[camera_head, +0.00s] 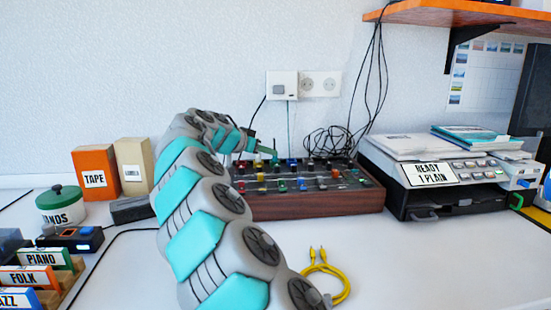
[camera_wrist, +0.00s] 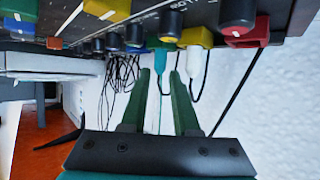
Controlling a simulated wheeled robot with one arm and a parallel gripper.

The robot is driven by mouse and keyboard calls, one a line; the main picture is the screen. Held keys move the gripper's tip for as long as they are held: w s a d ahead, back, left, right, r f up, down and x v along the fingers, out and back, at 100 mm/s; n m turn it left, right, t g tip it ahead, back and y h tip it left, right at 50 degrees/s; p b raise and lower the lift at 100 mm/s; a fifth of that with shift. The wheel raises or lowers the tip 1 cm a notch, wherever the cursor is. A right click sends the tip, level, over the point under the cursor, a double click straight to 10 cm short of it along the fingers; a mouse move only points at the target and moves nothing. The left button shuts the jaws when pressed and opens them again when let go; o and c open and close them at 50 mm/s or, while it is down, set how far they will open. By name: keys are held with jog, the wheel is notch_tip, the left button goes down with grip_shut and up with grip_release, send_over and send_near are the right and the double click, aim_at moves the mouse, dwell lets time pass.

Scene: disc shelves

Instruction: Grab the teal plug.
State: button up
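In the wrist view the teal plug (camera_wrist: 159,60) sits at the edge of the knob panel, with a thin teal cord running from it. My gripper (camera_wrist: 161,75) has two green fingers, apart, with the plug's body lined up in the gap between their tips. I see no clear contact with either finger. A white plug (camera_wrist: 194,62) is close beside the right finger. In the head view my gripper (camera_head: 266,150) is over the back edge of the mixer (camera_head: 310,203); the plug is hard to make out there.
Colored knobs crowd the panel around the fingertips. Black cables (camera_head: 330,143) hang behind the mixer, below a wall socket (camera_head: 320,83). A printer (camera_head: 435,165) stands to the right, and a yellow cable (camera_head: 340,280) lies in front. Tape box (camera_head: 95,172) and tin (camera_head: 60,205) are left.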

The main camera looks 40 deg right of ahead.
aim_at(275, 159)
jog(key=x, duration=0.3)
jog(key=shift+d+f, duration=0.1)
grip_shut()
